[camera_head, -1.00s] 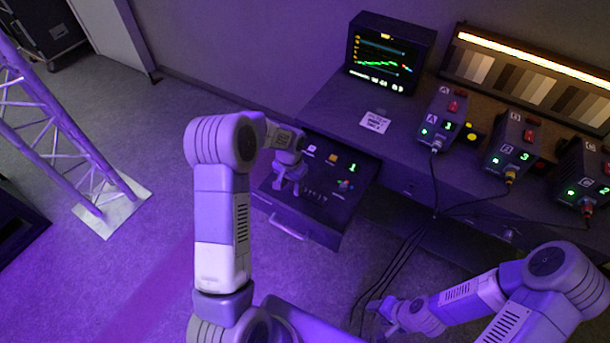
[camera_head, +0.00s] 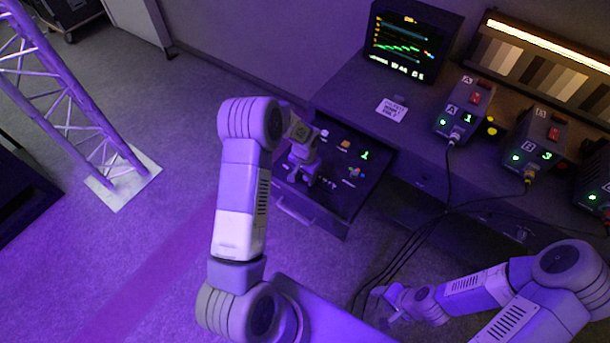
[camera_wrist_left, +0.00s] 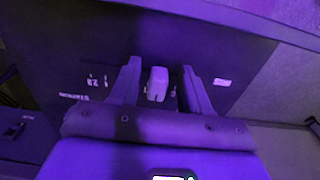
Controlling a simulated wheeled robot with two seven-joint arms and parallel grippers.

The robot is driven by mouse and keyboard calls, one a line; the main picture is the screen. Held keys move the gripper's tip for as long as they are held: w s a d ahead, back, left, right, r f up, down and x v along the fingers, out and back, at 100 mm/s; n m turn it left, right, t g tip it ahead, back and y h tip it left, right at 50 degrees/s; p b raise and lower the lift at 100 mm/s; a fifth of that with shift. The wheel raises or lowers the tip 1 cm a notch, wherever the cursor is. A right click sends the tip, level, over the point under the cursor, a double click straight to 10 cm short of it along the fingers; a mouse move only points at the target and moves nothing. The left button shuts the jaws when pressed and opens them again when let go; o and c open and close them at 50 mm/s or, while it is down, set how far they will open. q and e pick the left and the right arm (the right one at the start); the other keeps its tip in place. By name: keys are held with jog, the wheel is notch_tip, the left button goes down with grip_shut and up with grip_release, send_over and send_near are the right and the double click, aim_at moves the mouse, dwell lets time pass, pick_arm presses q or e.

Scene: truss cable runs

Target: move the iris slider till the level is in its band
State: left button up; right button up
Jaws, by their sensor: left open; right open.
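The iris slider's pale knob (camera_wrist_left: 158,83) stands up from a dark panel (camera_wrist_left: 60,55) in the left wrist view, between the two fingers of my open left gripper (camera_wrist_left: 160,92). A small gap shows on each side of it. In the head view my left gripper (camera_head: 303,176) is low over the pulled-out panel (camera_head: 345,205), and the knob is hidden there. The monitor (camera_head: 412,40) shows a green trace with a red end; its band is too small to read. My right gripper (camera_head: 385,302) is near the bottom, away from the panel, its fingers hard to make out.
Cabled boxes with red switches, such as box A (camera_head: 463,108) and box B (camera_head: 535,140), stand on the desk (camera_head: 345,92). Black cables (camera_head: 415,240) hang down near my right arm. A truss (camera_head: 85,110) stands at left. The floor between is clear.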

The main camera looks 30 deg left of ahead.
pick_arm(q)
grip_shut()
jog(key=shift+d, duration=0.1)
jog(key=shift+d, duration=0.45)
grip_release()
jog(key=shift+a, duration=0.1)
notch_tip(320, 180, up, 8)
jog(key=p, duration=0.1)
jog(key=shift+f, duration=0.2)
